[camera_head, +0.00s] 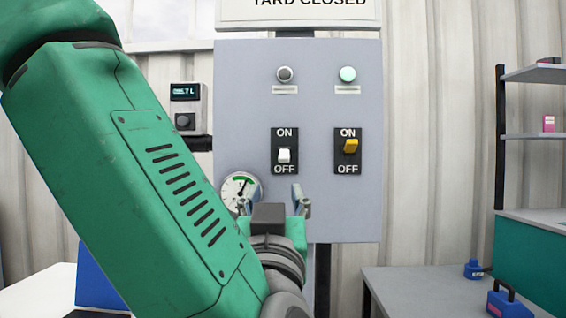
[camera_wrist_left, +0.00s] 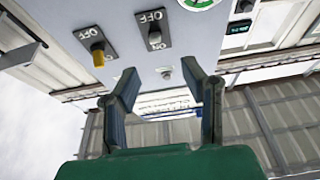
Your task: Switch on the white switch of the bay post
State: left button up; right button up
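The grey panel of the bay post (camera_head: 235,110) fills the middle of the head view. Its white switch (camera_head: 284,156) sits low in its black plate, by the OFF mark. The white switch also shows in the wrist view (camera_wrist_left: 154,38), where the panel appears upside down. My left gripper (camera_head: 270,198) is below the white switch, in front of the panel's lower part. My right gripper is in neither view.
A yellow switch (camera_head: 350,146) is right of the white one, by ON. A round gauge (camera_head: 240,189) is at the panel's lower left. A bench (camera_head: 420,290) stands lower right.

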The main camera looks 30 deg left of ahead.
aim_at(286, 159)
pick_arm(q)
jog(key=p+x, duration=0.3)
jog(key=x, duration=0.1)
jog(key=p+x, duration=0.8)
jog(key=shift+d+r, duration=0.2)
jog(key=shift+d, duration=0.1)
jog(key=shift+w+r, duration=0.15)
jog(key=shift+w, duration=0.15)
jog(key=shift+w+d+r, duration=0.15)
jog(key=shift+w+d, duration=0.05)
jog(key=shift+w, duration=0.05)
jog(key=shift+a, duration=0.1)
jog(key=shift+a, duration=0.2)
jog(key=shift+c, duration=0.8)
jog(key=shift+a, duration=0.1)
grip_shut()
